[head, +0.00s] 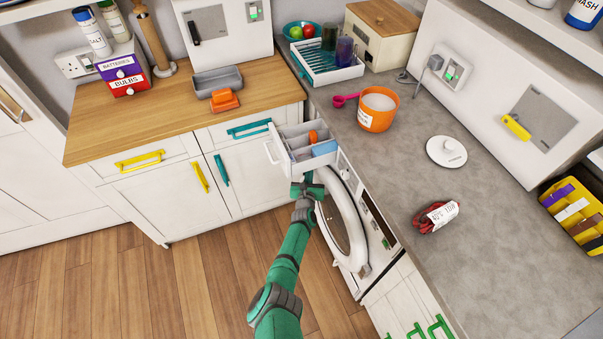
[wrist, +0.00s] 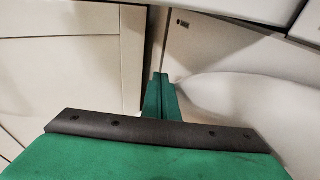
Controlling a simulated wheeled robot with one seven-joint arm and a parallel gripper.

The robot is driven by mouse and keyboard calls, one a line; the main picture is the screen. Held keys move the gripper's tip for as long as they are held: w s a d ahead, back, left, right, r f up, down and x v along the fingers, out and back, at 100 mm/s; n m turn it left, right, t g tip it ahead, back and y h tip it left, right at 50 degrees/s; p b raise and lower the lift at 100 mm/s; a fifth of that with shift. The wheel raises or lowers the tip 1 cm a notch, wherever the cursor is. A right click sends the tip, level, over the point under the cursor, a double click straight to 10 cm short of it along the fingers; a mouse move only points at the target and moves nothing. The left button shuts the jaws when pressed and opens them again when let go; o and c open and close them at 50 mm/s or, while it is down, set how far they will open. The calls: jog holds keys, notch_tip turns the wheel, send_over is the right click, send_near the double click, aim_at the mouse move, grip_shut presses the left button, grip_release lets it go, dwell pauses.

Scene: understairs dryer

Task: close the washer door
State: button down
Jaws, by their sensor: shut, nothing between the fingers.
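The washer door (head: 347,215) is a white ring around dark glass on the front of the white washer (head: 377,222). It stands out from the front and looks partly ajar; the exact angle is hard to tell. My gripper (head: 308,180) is at the upper left of the door, just below the pulled-out detergent drawer (head: 328,158). In the wrist view my gripper (wrist: 160,78) is shut and empty, with a white curved surface, probably the door (wrist: 235,100), close on its right. I cannot tell whether they touch.
The open drawer holds grey compartments with orange and blue items and overhangs my gripper. White cabinets (head: 150,185) with yellow and teal handles stand to the left. The grey worktop (head: 400,190) lies above the washer. The wooden floor (head: 150,290) is clear.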

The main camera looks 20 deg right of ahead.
jog(key=shift+w+d, duration=0.1)
jog(key=shift+d, duration=0.45)
jog(key=a+r, duration=0.2)
jog(key=a, duration=1.2)
jog(key=shift+w+r, duration=0.35)
jog(key=shift+d+f, duration=0.1)
jog(key=shift+d, duration=0.05)
